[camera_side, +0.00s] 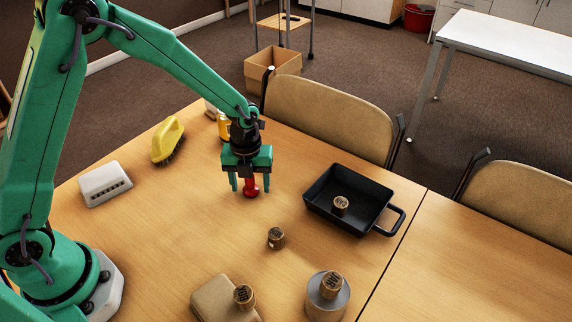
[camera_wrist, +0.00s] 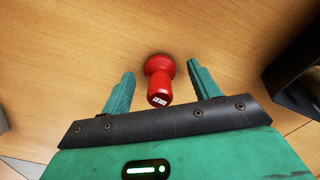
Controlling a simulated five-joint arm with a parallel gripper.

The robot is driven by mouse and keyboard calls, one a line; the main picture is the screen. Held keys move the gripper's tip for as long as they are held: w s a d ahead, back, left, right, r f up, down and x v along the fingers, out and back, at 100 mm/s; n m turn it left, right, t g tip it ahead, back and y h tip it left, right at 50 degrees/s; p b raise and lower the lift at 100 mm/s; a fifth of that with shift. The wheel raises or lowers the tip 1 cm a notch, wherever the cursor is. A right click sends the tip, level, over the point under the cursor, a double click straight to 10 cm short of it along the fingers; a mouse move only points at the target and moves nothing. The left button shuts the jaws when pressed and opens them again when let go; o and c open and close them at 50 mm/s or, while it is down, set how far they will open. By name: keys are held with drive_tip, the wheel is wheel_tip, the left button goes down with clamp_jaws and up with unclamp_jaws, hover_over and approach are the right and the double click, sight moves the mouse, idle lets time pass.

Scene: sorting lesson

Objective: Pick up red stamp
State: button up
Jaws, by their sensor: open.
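The red stamp (camera_side: 250,187) stands on the wooden table below my gripper (camera_side: 251,184) in the side view. Its upper part is hidden behind the gripper there. In the wrist view the red stamp (camera_wrist: 159,79) has a round knob at one end and a small white label at the other. It lies between the two green fingers of my gripper (camera_wrist: 160,82), with a gap on each side. My gripper is open and holds nothing.
A black pan (camera_side: 318,202) with a wooden stamp (camera_side: 340,205) inside sits to the right. Another wooden stamp (camera_side: 276,238) stands in front. A yellow brush (camera_side: 167,140) and a white box (camera_side: 105,184) lie to the left. A tan block (camera_side: 213,299) and grey cylinder (camera_side: 320,305) stand nearer the camera.

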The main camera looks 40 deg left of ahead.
idle(0.4)
drive_tip(key=c, duration=1.1)
drive_tip(key=shift+o, duration=0.2)
drive_tip(key=shift+r, duration=0.15)
drive_tip(key=shift+r, duration=0.55)
drive_tip(key=r, duration=0.3)
drive_tip(key=shift+s+d+r, duration=0.1)
drive_tip(key=shift+s+d, duration=0.05)
drive_tip(key=shift+d, duration=0.05)
drive_tip(key=s+d+r, duration=0.6)
drive_tip(key=s+d, duration=0.1)
drive_tip(key=d, duration=0.1)
drive_tip(key=shift+s+r, duration=0.25)
drive_tip(key=shift+s, duration=0.1)
